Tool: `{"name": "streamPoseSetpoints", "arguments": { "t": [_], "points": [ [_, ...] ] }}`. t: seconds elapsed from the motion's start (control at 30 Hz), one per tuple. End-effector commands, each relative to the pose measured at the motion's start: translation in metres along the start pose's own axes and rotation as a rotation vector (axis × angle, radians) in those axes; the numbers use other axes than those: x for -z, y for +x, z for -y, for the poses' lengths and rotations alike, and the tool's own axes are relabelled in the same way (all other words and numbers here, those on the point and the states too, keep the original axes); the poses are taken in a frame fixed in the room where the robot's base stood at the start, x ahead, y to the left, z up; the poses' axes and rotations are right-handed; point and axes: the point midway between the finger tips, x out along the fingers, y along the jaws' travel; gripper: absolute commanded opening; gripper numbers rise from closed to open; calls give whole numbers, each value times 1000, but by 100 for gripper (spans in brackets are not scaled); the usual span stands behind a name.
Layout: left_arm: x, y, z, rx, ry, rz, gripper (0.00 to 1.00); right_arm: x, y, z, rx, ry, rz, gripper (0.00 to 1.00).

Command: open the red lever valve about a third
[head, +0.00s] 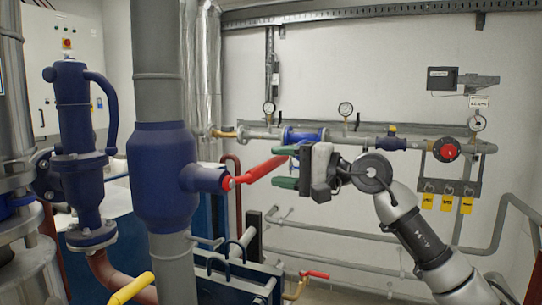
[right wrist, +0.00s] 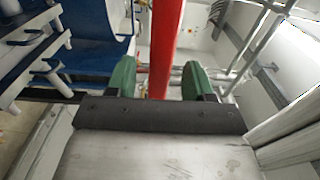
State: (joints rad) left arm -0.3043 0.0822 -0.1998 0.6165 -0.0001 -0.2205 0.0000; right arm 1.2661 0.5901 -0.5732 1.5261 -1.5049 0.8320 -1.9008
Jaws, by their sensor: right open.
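The red lever (head: 258,171) sticks out to the right from a blue valve body (head: 165,180) on a thick grey vertical pipe, rising slightly toward its free end. My right gripper (head: 281,166) is at that free end, with one green finger above the lever and one below. In the right wrist view the red lever (right wrist: 165,45) runs between the two green fingers of my right gripper (right wrist: 160,78), with gaps on both sides. The gripper is open and not clamped on it. My left gripper is not in view.
A yellow lever (head: 130,288) is at the bottom left and a smaller red lever (head: 315,274) sits low at the centre. Wall pipes with gauges (head: 345,109) and a red round knob (head: 447,151) lie behind my right arm. A blue pump-like body (head: 78,140) stands left.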

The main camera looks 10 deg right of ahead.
Motion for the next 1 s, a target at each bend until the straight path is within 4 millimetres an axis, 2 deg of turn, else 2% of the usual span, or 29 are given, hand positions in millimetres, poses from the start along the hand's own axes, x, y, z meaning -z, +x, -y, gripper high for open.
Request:
{"name": "streamPoseSetpoints", "arguments": {
  "t": [0.03, 0.2, 0.53, 0.87, 1.0],
  "points": [
    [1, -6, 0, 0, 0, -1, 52, 0, 8, 3, 0, 3, 2, 52],
    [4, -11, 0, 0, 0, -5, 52, 0, 23, 1, 1, 2, 0, 52],
    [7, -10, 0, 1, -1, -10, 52, 1, 26, -1, 0, 2, -1, 52],
    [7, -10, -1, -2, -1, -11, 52, 0, 25, -1, 0, 2, 0, 2],
    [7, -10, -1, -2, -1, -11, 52, 0, 26, -1, -1, 2, 0, 0]
  ]
}}
